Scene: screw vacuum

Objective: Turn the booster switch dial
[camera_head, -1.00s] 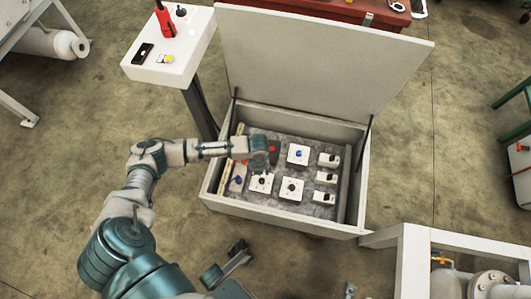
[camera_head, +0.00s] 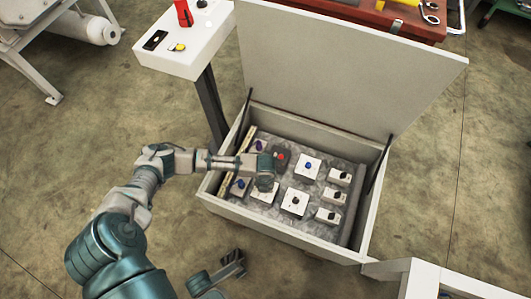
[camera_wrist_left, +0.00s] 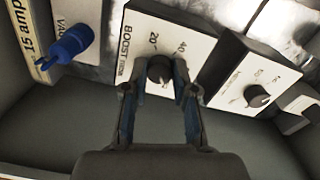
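The booster switch is a white plate labelled "BOOST…" (camera_wrist_left: 192,48) with a black dial (camera_wrist_left: 160,69) in the left wrist view. My left gripper (camera_wrist_left: 160,88) is open, with one finger on each side of the dial and small gaps showing. In the head view my left gripper (camera_head: 266,180) is over the front left part of the open box, and the booster plate (camera_head: 263,194) is partly hidden beneath it. A dark jointed part (camera_head: 230,264) at the bottom of the head view seems to be my right gripper; its fingers are unclear.
The box (camera_head: 232,214) has a raised lid (camera_head: 345,75). A blue knob (camera_wrist_left: 68,44) is left of the booster plate, and another black dial (camera_wrist_left: 257,96) is right of it. Several switches fill the box. A white control stand (camera_head: 185,52) is behind left.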

